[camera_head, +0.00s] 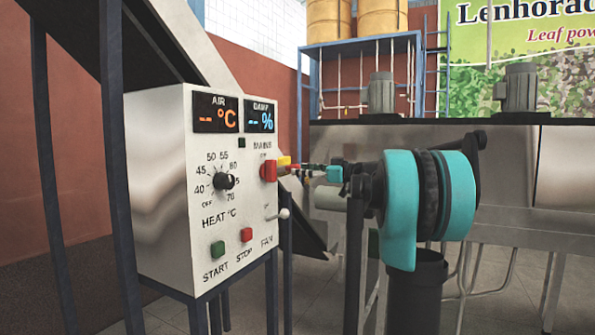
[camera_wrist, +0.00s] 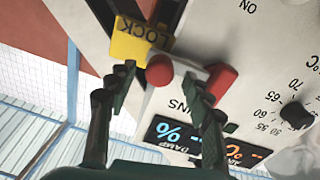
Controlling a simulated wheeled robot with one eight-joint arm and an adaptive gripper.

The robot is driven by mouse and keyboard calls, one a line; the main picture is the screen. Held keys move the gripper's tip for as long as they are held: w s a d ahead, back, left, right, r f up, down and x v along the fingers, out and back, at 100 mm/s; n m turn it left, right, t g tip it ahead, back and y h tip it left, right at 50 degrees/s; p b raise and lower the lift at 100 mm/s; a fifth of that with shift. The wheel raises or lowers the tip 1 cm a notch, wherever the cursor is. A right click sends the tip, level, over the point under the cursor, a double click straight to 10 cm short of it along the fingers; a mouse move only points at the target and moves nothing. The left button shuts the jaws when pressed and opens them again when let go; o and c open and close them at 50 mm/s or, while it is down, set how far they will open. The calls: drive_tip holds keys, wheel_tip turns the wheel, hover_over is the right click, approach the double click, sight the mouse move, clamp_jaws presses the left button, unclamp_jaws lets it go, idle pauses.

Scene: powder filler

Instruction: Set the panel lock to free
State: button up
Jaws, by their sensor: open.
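The panel lock shows in the wrist view as a yellow plate (camera_wrist: 130,45) marked LOCK, on the edge of the control panel (camera_wrist: 245,35). A round red knob (camera_wrist: 160,70) sits beside the plate. My gripper (camera_wrist: 157,82) is open, its dark fingers apart on either side of the knob, with nothing visibly gripped; contact cannot be told. In the head view the yellow plate (camera_head: 284,161) shows small behind the red mains handle (camera_head: 268,171). My gripper (camera_head: 308,168) reaches it from the right. The lock's setting is not readable.
The white panel box (camera_head: 157,190) carries a heat dial (camera_head: 223,181), a green start button (camera_head: 217,248), a red stop button (camera_head: 246,234) and a fan toggle (camera_head: 283,213). The mains handle (camera_wrist: 221,82) is close to one finger. A steel machine (camera_head: 350,148) stands behind my arm.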

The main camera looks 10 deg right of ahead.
sight(287, 169)
drive_tip(key=shift+x, duration=1.3)
drive_tip(key=shift+c, duration=0.3)
clamp_jaws()
